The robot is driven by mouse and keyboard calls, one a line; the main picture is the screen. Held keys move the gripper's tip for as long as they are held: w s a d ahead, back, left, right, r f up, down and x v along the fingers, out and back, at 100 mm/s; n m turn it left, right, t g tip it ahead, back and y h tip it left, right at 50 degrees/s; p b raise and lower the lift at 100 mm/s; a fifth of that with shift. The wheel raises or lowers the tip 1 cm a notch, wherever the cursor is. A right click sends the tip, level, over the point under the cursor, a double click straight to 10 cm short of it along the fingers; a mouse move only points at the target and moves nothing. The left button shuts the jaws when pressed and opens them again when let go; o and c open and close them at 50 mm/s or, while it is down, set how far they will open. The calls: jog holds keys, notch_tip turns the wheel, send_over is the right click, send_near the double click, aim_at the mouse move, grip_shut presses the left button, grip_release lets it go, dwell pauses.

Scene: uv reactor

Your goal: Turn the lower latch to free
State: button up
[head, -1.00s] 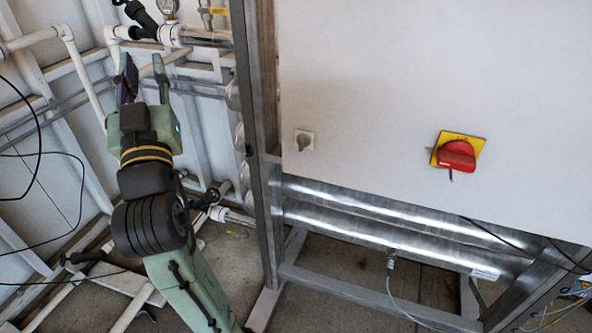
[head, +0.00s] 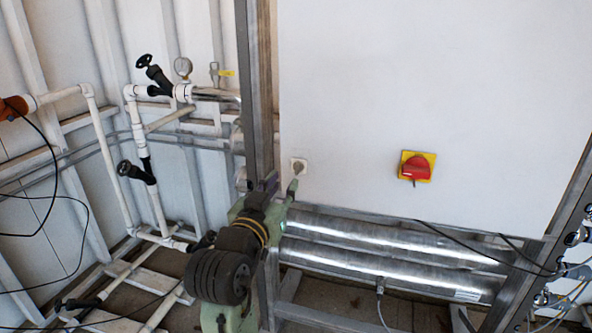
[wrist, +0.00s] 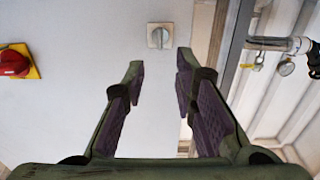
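The lower latch (head: 299,167) is a small grey knob on a pale square plate, near the lower left corner of the white cabinet door (head: 350,100). It also shows in the wrist view (wrist: 159,36), top centre, just beyond the gap between my fingertips. My gripper (head: 281,184) is open and empty, just below and left of the latch in the head view. Both fingers show apart in the wrist view (wrist: 161,62). The fingers look clear of the latch; the exact distance is hard to tell.
A red rotary switch on a yellow plate (head: 416,167) sits on the door to the right. A metal frame post (head: 258,90) runs along the door's left edge. Shiny metal tubes (head: 380,235) lie below. White pipes with black valves (head: 137,172) stand at left.

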aim_at(296, 166)
jog(key=p+x, duration=0.2)
jog(key=x, duration=0.7)
jog(key=shift+c, duration=0.2)
grip_shut()
